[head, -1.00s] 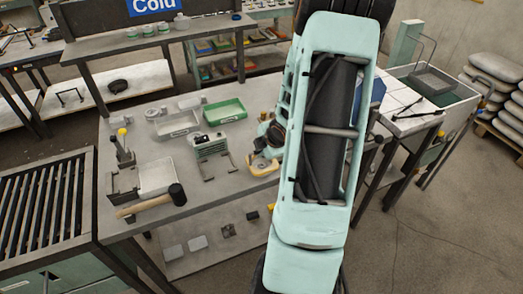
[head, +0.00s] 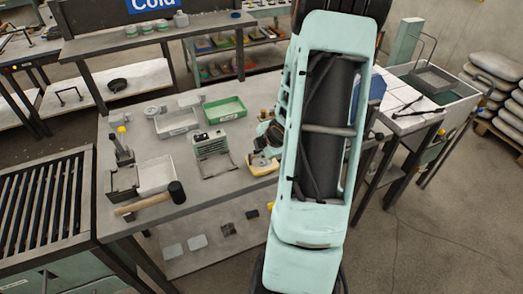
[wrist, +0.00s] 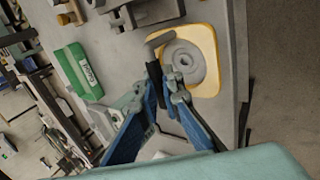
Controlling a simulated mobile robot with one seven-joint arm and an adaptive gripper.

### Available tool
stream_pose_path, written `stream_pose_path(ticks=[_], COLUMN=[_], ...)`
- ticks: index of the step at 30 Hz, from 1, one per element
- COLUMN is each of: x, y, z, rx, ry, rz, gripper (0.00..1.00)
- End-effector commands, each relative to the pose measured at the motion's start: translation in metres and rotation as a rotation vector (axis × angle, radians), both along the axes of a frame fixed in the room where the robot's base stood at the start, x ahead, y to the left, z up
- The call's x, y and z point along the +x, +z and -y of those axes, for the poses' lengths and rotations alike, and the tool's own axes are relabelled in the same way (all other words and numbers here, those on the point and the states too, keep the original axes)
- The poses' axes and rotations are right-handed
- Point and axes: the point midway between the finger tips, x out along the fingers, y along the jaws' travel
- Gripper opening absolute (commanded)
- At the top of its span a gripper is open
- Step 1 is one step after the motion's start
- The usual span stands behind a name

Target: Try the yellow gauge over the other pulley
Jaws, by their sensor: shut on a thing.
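A yellow-edged plate (wrist: 207,88) carries a round grey stepped disc, a pulley by its look (wrist: 183,64), in the wrist view. The yellow plate also shows on the bench in the head view (head: 263,168), left of my arm. My gripper (wrist: 162,84) is shut on a slim dark piece (wrist: 153,72) beside the disc's near-left edge. A grey curved strip (wrist: 160,39) shows past that piece, close to the disc; I cannot tell whether they are joined. I cannot make out any yellow on the held piece. My arm hides part of the bench.
A green tray (head: 224,110), a grey tray (head: 177,123) and a grey-green device (head: 210,146) stand left of the plate. A mallet (head: 150,199) lies at the bench's front left. Bare bench lies between the mallet and the plate.

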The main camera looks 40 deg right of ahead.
Motion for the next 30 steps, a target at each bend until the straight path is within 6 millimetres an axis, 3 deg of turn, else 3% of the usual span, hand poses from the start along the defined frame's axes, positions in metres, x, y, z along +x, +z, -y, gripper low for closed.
stream_pose_path(ticks=[10,11,16,25,30], x=[0.0005,0.0005,0.0004,-0.0008,-0.0057], y=[-0.0018,-0.0018,-0.0019,-0.0021,0.0072], z=[0.0002,0.0002,0.0002,-0.0001,-0.0005], rx=[0.0,0.0,0.0,0.001,0.001], ry=[0.0,0.0,0.0,-0.001,-0.002], rz=[0.002,0.002,0.001,-0.001,0.002], gripper=[0.0,0.09,0.27,0.27,0.27])
